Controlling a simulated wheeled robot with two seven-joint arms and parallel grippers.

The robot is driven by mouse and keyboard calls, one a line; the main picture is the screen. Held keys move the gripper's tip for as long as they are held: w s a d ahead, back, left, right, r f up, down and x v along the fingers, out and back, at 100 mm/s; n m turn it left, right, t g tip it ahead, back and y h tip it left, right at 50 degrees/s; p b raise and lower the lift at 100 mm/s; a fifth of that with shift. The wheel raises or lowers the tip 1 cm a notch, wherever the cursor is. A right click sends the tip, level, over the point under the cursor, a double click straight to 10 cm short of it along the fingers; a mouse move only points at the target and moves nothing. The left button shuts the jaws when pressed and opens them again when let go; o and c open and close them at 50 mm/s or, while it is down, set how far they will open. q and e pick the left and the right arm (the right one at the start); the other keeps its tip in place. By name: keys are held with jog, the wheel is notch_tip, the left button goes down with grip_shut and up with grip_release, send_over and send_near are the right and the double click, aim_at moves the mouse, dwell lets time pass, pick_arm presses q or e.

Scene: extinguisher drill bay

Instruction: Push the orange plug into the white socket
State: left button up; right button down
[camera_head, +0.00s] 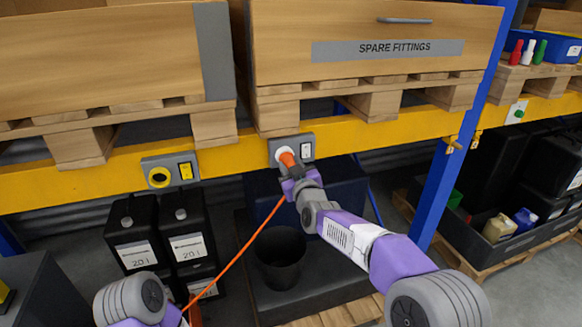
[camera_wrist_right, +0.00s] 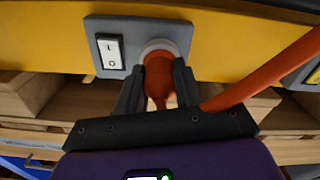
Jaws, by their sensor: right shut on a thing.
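The orange plug (camera_head: 287,158) is at the white socket (camera_head: 281,152) on a grey plate on the yellow beam. In the right wrist view the plug (camera_wrist_right: 158,76) covers the middle of the socket (camera_wrist_right: 165,46), whose pale rim shows around the plug's far end. I cannot tell how deep the plug sits. My right gripper (camera_head: 288,172) is shut on the plug; its dark fingers (camera_wrist_right: 157,85) stand on both sides of it. An orange cord (camera_head: 240,254) runs from the plug to the lower left. Part of my left arm shows at the lower left, but not its gripper.
A white rocker switch (camera_head: 306,150) is beside the socket on the same plate. Black canisters (camera_head: 135,235) and a black bucket (camera_head: 279,255) stand below. A wooden spare fittings crate (camera_head: 370,75) is above.

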jog(key=c, duration=1.2)
grip_release()
jog(key=shift+w, duration=0.1)
jog(key=o, duration=0.5)
jog(key=shift+w+a, duration=0.1)
jog(key=shift+b+v, duration=2.3)
jog(key=shift+v, duration=2.25)
